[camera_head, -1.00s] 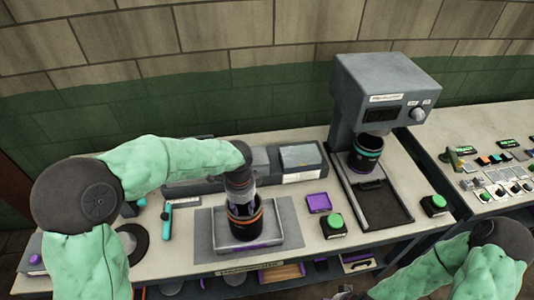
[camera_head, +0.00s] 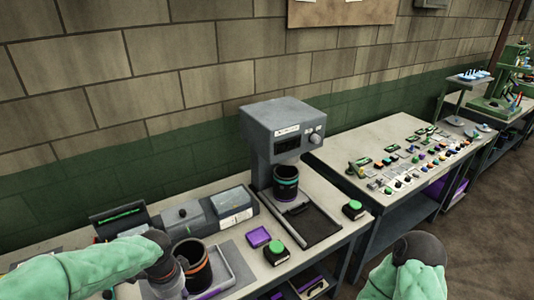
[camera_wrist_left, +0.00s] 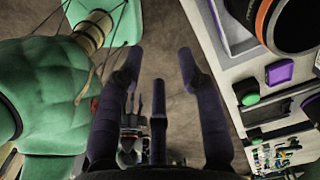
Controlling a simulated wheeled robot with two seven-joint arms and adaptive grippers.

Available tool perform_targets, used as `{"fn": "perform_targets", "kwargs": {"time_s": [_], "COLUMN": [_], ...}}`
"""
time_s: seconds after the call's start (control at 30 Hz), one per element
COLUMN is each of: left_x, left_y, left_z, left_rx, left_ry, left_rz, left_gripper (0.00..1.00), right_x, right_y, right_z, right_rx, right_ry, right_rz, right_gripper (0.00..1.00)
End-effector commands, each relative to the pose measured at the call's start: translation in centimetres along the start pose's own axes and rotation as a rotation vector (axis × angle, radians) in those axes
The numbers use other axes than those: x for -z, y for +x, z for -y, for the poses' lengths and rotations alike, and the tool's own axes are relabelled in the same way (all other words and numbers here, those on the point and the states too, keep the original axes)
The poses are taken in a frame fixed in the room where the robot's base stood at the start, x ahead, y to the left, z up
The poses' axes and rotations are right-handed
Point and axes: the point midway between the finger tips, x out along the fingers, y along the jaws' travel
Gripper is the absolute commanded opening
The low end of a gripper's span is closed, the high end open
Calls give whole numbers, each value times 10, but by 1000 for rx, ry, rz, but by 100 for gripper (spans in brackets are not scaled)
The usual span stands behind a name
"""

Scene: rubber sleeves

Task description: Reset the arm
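A black cup with an orange rim (camera_head: 190,263) stands upright on a grey tray (camera_head: 232,265) at the lower left of the head view. It also shows, cut off, at the top right of the left wrist view (camera_wrist_left: 288,22). My left gripper (camera_head: 172,282) is just left of this cup, with its fingers partly out of the head view. In the left wrist view my left gripper (camera_wrist_left: 160,65) has its fingers spread with nothing between them, apart from the cup. My right arm (camera_head: 408,272) shows at the bottom right, but its gripper is out of view.
A grey machine (camera_head: 283,125) holds a black cup with a teal band (camera_head: 285,187). Green buttons (camera_head: 276,249) (camera_head: 353,208) and a purple tray (camera_head: 259,237) lie on the bench. Grey boxes (camera_head: 232,205) stand behind the cup. A second table (camera_head: 350,145) carries many small parts.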

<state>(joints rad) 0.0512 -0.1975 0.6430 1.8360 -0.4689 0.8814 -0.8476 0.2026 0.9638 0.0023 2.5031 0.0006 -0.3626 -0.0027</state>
Motion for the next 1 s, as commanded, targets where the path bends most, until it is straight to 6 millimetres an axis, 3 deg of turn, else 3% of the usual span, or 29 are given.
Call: {"fn": "perform_targets", "kwargs": {"time_s": [0.33, 0.57, 0.77, 1.0], "left_x": [18, 36, 57, 81], "left_y": [39, 78, 132, 214], "left_z": [-8, -19, -38, -76], "left_rx": [-36, -77, -136, -230], "left_ry": [-76, -169, -312, -593], "left_rz": [-48, -95, -149, -207], "left_gripper": [38, 38, 38, 38], "right_x": [1, 0, 1, 1], "right_y": [8, 16, 27, 45], "right_z": [-3, -6, -10, -16], "right_rx": [0, 0, 0, 0], "right_ry": [0, 0, 0, 0], "right_rz": [-1, 1, 0, 1], "right_gripper": [52, 52, 52, 52]}}
